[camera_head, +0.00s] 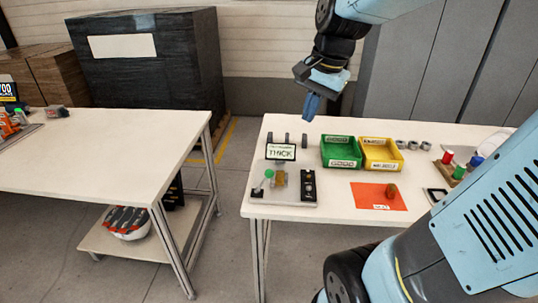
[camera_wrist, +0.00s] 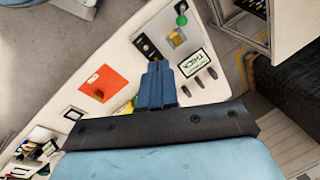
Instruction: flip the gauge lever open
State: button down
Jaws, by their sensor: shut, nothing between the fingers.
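The gauge (camera_head: 284,188) stands at the left end of the right-hand table, with a grey base, a brass-coloured block and a black strip with buttons. Its lever has a green ball knob (camera_head: 269,173) at the left of the brass block; the knob also shows at the top of the wrist view (camera_wrist: 181,20). The lever's exact angle is too small to tell. A display (camera_head: 281,152) reading "THICK" stands behind it. My gripper (camera_head: 310,108) is shut and empty, its blue fingers pointing down above the table's back edge, well apart from the lever.
A green bin (camera_head: 341,152) and a yellow bin (camera_head: 381,154) stand right of the gauge. An orange mat (camera_head: 378,196) with a small brownish piece lies in front. Several grey parts stand along the back. Another white table (camera_head: 110,140) is across a gap at left.

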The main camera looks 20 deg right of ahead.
jog(key=w+d+f+m+g+y, duration=0.1)
jog(key=w+f+m+g, duration=0.1)
jog(key=w+f+m, duration=0.5)
jog(key=w+d+f+m+g+y, duration=0.1)
jog(key=w+d+f+m+g, duration=0.1)
jog(key=w+f+m, duration=0.5)
jog(key=w+m, duration=0.2)
jog(key=m, duration=0.1)
jog(key=shift+w+d+g+y, duration=0.25)
jog(key=shift+w+g+y, duration=0.05)
jog(key=shift+g+y, duration=0.1)
jog(key=shift+f, duration=0.1)
send_near(264, 180)
jog(key=d+f, duration=0.1)
jog(key=w+d+f, duration=0.1)
jog(key=d+f, duration=0.1)
jog(key=w+d+f, duration=0.1)
jog(key=shift+w+d+f, duration=0.1)
jog(key=shift+d+f, duration=0.25)
jog(key=shift+d, duration=0.05)
jog(key=shift+s+a+r, duration=0.1)
jog(key=shift+s+a, duration=0.5)
jog(key=shift+a, duration=0.25)
jog(key=shift+s+a, duration=0.55)
jog(key=shift+a, duration=0.3)
jog(key=shift+w, duration=0.1)
